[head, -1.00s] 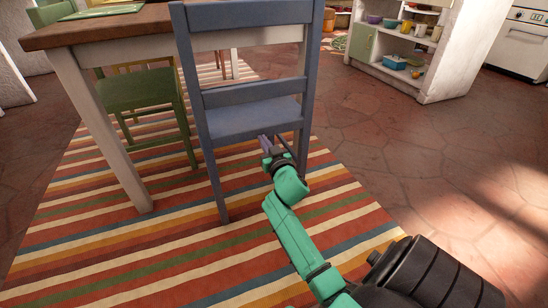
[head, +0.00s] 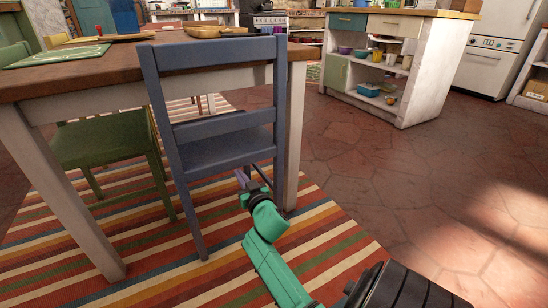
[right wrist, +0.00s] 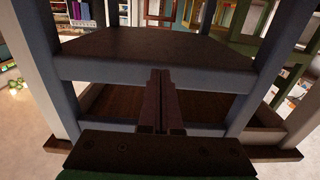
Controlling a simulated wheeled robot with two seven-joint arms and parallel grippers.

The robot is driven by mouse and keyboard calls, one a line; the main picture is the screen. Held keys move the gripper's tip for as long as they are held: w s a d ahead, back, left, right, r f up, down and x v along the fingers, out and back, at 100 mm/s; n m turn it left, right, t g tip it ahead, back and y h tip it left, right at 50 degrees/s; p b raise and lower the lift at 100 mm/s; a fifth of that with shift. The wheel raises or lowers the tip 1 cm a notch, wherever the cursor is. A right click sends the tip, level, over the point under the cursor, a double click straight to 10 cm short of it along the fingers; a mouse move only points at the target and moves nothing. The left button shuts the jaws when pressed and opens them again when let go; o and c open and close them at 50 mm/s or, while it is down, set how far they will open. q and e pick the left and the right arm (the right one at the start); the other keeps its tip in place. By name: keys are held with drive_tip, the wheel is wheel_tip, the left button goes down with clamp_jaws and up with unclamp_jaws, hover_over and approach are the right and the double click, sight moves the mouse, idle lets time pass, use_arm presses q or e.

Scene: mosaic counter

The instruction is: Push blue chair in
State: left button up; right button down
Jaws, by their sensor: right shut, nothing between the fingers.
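The blue chair (head: 218,123) stands at the near side of the wooden-topped table (head: 115,75), its backrest towards me and its seat reaching under the table edge. My right gripper (head: 242,178) is low behind the chair, at its right side just below seat height. In the right wrist view the gripper (right wrist: 161,75) is shut and empty, its fingertips overlapping the chair's blue seat edge (right wrist: 100,68). I cannot tell whether they touch it. My left gripper is in neither view.
A green chair (head: 105,140) stands at the table's left part. A striped rug (head: 200,230) lies under table and chairs. A white shelf unit (head: 400,60) stands at the back right. The tiled floor (head: 420,180) to the right is clear.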

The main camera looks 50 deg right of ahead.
drive_tip(key=p+v, duration=0.3)
drive_tip(key=v, duration=0.5)
drive_tip(key=shift+s+a, duration=0.15)
drive_tip(key=shift+s, duration=0.2)
drive_tip(key=shift+r, duration=0.1)
